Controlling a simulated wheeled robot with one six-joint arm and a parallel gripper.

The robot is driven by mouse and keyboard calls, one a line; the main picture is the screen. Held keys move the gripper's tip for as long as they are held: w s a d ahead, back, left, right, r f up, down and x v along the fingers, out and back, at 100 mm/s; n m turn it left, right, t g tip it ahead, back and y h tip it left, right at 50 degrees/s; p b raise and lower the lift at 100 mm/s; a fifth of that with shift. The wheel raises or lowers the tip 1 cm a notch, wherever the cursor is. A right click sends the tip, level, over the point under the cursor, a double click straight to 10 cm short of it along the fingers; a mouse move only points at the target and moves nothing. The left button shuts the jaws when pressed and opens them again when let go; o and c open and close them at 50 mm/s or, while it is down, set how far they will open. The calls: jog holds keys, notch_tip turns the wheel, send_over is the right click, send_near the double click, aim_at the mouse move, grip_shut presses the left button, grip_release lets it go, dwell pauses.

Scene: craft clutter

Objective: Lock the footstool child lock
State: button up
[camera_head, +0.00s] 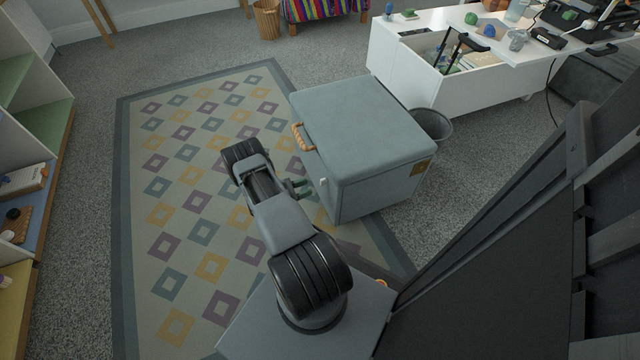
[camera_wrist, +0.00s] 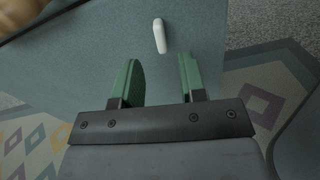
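The footstool (camera_head: 365,130) is a blue-grey padded box with a closed lid. It stands on the edge of the patterned rug. A rope-like handle (camera_head: 302,137) sits on its left side near the lid. The child lock (camera_wrist: 160,36) is a small white tab on the stool's side face, slightly tilted in the wrist view; it also shows as a pale spot in the head view (camera_head: 323,182). My gripper (camera_wrist: 160,72) has two green fingers spread apart with nothing between them. It faces the stool's side, with the tab just beyond the fingertips, roughly between them. Whether a finger touches the stool cannot be told.
The patterned rug (camera_head: 175,200) lies open to the left. A grey bin (camera_head: 432,125) stands close behind the stool's right side. A white desk (camera_head: 475,85) with clutter is at the back right. Shelves (camera_head: 35,170) line the left edge.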

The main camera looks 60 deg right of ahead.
aim_at(324, 182)
jog(key=b+x, duration=0.1)
jog(key=x, duration=0.5)
jog(key=shift+s+d, duration=0.2)
jog(key=shift+c, duration=0.4)
grip_shut()
